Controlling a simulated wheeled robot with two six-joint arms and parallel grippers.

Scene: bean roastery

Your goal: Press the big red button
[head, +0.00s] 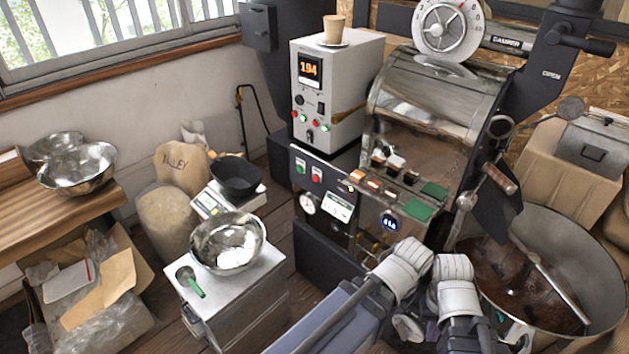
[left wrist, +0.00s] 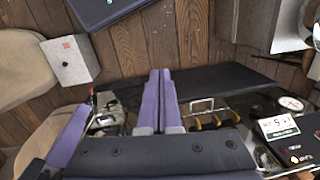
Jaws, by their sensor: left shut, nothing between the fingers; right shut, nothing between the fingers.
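A red button (head: 316,174) sits beside a green one on the dark front panel of the roaster (head: 340,200), in the head view. Smaller red and green buttons show on the white control box (head: 321,95) above it. I cannot tell for sure which is the big red button. My right gripper (head: 455,268) is low in front of the roaster, apart from the panel; its fingertips are hard to make out. My left gripper shows in the left wrist view (left wrist: 160,72), with purple fingers shut together and empty. A grey box (left wrist: 72,60) with a small red spot lies left of them.
A cooling bin (head: 600,245) of dark beans stands at the right. A white cabinet (head: 235,290) with a metal bowl (head: 245,232) stands left of the roaster. A paper cup (head: 334,28) sits on the control box. Wooden floor shows between the cabinet and the roaster.

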